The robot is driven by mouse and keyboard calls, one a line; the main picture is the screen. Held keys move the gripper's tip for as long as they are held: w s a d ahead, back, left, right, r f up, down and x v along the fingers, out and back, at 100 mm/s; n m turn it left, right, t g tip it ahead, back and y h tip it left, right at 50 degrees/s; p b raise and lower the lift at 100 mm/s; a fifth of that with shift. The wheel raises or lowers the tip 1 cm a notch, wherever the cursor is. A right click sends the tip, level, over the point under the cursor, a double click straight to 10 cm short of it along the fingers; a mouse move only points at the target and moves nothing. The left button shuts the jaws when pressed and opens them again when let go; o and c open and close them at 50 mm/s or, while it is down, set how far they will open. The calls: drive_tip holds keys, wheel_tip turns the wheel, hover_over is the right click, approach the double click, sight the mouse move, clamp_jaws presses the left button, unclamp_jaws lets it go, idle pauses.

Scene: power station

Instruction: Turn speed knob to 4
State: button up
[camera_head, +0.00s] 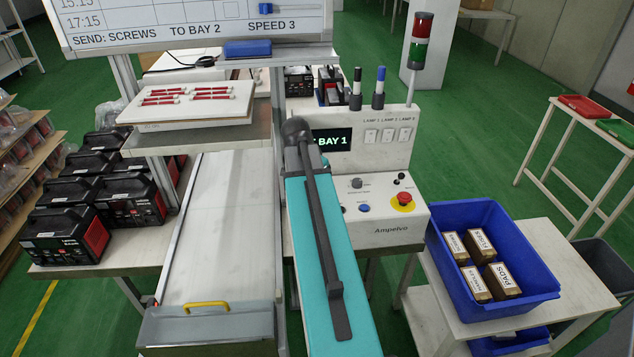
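The white control console (395,228), marked Ampelvo, stands in the middle. On its sloped panel are a small grey knob (356,183), a blue button (365,208), a small black control (399,181) and a red mushroom button (404,197) on a yellow ring. The labels are too small to read, so I cannot tell which control is the speed knob or its setting. The display (333,140) shows "BAY 1", its left part hidden by my teal and dark grey arm. My arm also covers the panel's left side. My gripper is not visible.
The whiteboard (200,25) reads "SEND: SCREWS TO BAY 2 SPEED 3". A conveyor (215,220) lies left of my arm. A blue crate (437,243) with small boxes stands on a table at right. A red-green signal tower (418,42) rises behind the console.

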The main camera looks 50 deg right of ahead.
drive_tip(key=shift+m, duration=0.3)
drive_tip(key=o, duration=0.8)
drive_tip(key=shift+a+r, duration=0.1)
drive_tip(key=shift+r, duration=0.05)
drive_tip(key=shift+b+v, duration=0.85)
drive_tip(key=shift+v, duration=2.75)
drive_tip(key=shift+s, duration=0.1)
